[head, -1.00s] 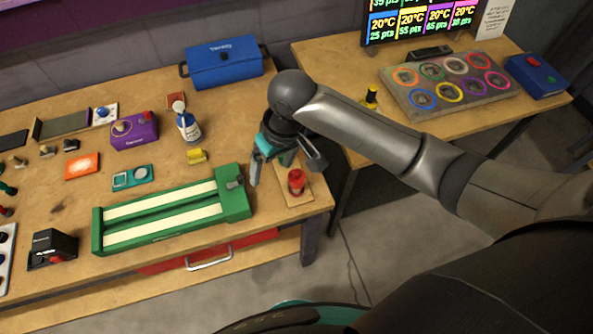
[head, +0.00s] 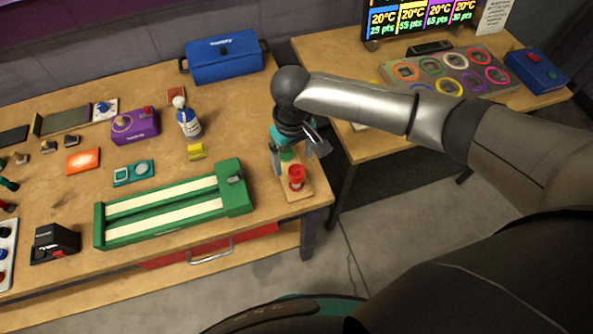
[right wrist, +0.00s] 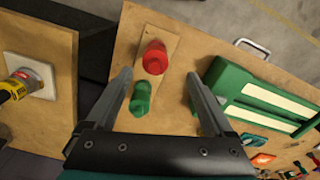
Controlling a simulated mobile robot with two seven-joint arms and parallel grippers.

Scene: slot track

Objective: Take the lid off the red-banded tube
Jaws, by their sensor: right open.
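The red-banded tube appears to be the red piece (head: 296,178) on a small wooden board (head: 302,193) at the table's right front corner; it also shows in the right wrist view (right wrist: 154,57). A green piece (right wrist: 140,98) stands on the same board; it shows partly behind my gripper in the head view. I cannot make out a separate lid on the red piece. My right gripper (head: 285,168) is open over the board, with the green piece between its fingers in the right wrist view and the red piece just past the fingertips. My left gripper is not in view.
A green slotted track (head: 237,203) lies just left of the board. A second table (head: 340,75) is across a gap. A yellow-and-black object (right wrist: 25,82) stands there.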

